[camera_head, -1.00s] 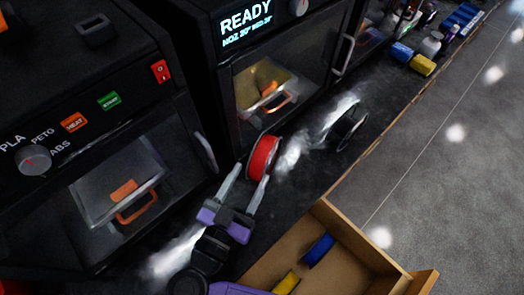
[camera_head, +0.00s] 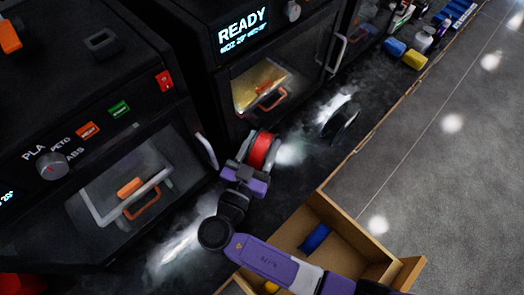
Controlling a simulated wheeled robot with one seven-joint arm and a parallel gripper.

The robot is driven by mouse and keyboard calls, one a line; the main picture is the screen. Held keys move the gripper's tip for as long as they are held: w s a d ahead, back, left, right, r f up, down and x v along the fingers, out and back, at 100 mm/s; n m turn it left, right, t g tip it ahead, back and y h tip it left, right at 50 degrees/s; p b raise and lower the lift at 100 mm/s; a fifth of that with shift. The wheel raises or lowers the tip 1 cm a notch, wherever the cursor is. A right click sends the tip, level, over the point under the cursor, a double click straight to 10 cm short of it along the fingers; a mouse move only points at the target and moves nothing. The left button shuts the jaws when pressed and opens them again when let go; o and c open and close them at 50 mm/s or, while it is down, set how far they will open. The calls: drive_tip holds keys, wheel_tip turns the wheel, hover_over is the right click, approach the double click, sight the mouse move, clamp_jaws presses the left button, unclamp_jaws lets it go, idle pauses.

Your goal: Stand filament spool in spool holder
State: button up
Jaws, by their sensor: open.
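A red filament spool (camera_head: 264,149) stands on edge on the dark counter in front of the second printer. My gripper (camera_head: 260,156) is open, with one finger on each side of the red spool; I cannot tell whether they touch it. A blue spool (camera_head: 316,238) and a partly hidden yellow one (camera_head: 272,287) lie in the open wooden drawer (camera_head: 338,218). No spool holder is clearly recognisable; a small black slotted piece (camera_head: 102,41) sits on top of the near printer.
Two black printers (camera_head: 110,130) with glass doors and handles line the counter's back, close to my gripper. Blue and yellow containers (camera_head: 414,60) and bottles stand at the far end. Grey floor lies at right.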

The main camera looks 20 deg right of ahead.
clamp_jaws()
